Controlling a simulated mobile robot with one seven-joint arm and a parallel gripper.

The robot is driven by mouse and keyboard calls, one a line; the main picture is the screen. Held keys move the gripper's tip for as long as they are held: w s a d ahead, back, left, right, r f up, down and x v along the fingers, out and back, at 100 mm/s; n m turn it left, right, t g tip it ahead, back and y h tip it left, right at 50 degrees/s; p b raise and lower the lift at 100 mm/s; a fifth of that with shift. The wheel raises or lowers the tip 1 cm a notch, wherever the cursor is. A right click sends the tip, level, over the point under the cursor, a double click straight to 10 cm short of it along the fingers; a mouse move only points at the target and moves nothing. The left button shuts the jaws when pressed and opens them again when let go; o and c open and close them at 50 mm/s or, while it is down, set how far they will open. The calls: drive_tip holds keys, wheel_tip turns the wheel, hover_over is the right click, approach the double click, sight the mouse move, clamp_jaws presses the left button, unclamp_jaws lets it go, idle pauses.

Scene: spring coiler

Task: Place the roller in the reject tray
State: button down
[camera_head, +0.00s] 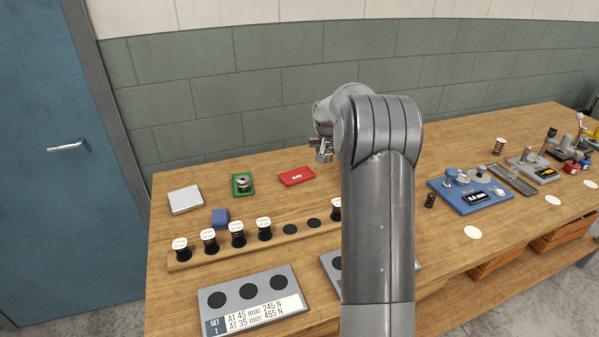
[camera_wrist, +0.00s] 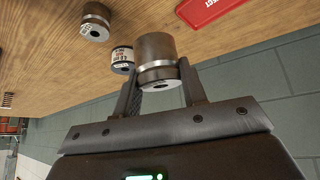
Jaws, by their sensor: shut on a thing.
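My gripper (camera_wrist: 158,80) is shut on a steel roller (camera_wrist: 155,50), a grey-brown cylinder with a brighter band and a central hole in its end. The roller is between the two fingers, apparently above the table. In the head view my gripper (camera_head: 325,150) is small and partly behind my own arm, above the back of the table. The red reject tray (camera_head: 297,176), flat with white lettering, lies on the table below and left of my gripper. Part of it shows at the top of the wrist view (camera_wrist: 205,8).
A green tray (camera_head: 235,190) holding a metal part lies left of the red one. In the wrist view, another metal cylinder (camera_wrist: 96,20) and a white-labelled round piece (camera_wrist: 122,55) are near the held roller. A rack of capped springs (camera_head: 180,263) stands in front.

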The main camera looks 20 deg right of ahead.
drive_tip(key=shift+w+d+r+t, duration=0.1)
drive_tip(key=shift+d+t, duration=0.4)
drive_tip(key=shift+d, duration=0.05)
drive_tip(key=shift+w, duration=0.15)
hover_over(297, 177)
drive_tip(key=shift+m, duration=0.3)
wheel_tip(297, 177, down, 7)
drive_tip(key=shift+d+r, duration=0.1)
drive_tip(key=shift+f, duration=2.05)
drive_tip(key=shift+f, duration=0.15)
drive_tip(key=c, duration=0.9)
unclamp_jaws()
